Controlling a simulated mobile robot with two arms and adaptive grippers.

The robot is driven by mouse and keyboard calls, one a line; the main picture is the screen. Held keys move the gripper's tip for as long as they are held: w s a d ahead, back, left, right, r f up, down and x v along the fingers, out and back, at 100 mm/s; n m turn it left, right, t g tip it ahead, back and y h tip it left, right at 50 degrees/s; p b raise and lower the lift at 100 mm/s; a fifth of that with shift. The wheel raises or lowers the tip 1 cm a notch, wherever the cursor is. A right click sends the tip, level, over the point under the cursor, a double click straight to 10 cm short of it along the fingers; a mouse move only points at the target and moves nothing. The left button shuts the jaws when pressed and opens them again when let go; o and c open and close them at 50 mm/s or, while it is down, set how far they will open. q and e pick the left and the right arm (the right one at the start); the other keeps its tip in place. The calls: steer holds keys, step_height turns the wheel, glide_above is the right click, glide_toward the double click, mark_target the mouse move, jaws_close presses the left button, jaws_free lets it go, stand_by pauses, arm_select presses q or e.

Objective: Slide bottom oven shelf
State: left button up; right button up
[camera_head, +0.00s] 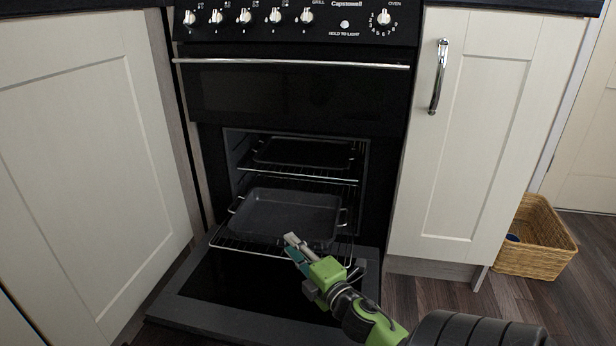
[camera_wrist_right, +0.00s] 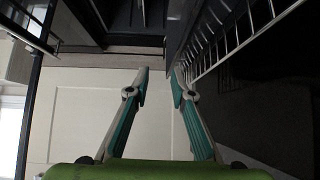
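The bottom oven shelf (camera_head: 228,241) is a wire rack that sticks out of the open oven over the lowered door. It carries a dark roasting tray (camera_head: 280,213) with wire handles. My right gripper (camera_head: 290,240) is at the shelf's front edge, right of its middle, overlapping it in the head view. Shelf wires (camera_wrist_right: 225,42) show at the upper right of the right wrist view. There my right gripper (camera_wrist_right: 160,72) has a gap between its fingertips, with nothing clearly held. I cannot tell whether it touches the shelf. My left gripper is not in view.
An upper oven rack (camera_head: 310,176) holds another dark tray (camera_head: 303,152). The oven door (camera_head: 235,318) lies open below the shelf. Cream cupboards (camera_head: 85,170) flank the oven, the left one close by. A wicker basket (camera_head: 537,245) stands on the floor at right.

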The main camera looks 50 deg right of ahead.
steer(key=v, duration=0.6)
steer(key=shift+f, duration=0.35)
steer(key=shift+a, duration=0.1)
